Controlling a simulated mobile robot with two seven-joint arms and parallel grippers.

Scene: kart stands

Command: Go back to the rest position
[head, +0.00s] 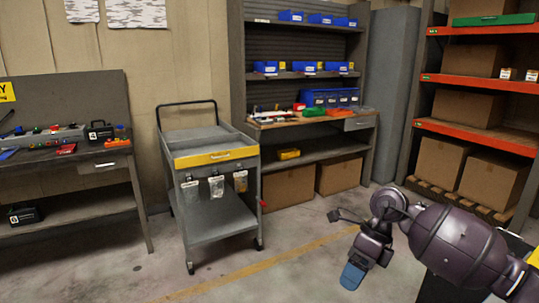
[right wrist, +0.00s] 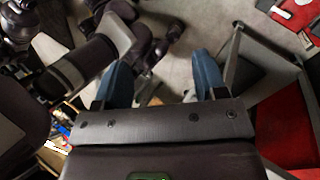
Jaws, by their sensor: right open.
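My right gripper (head: 353,274) hangs low in front of me at the lower right of the head view, with its blue fingertips pointing down toward the floor. In the right wrist view, the two blue fingers of this right gripper (right wrist: 162,76) stand wide apart with nothing held between them. Dark links of my own body fill the left of that view. My left gripper does not show in the head view, and I cannot make it out in the right wrist view.
A grey cart (head: 222,224) with a yellow-fronted drawer stands ahead. A workbench (head: 110,203) is at left, and a shelved bench (head: 372,150) with blue bins is behind. An orange rack (head: 470,82) with cardboard boxes is at right. The floor (head: 290,235) between is clear.

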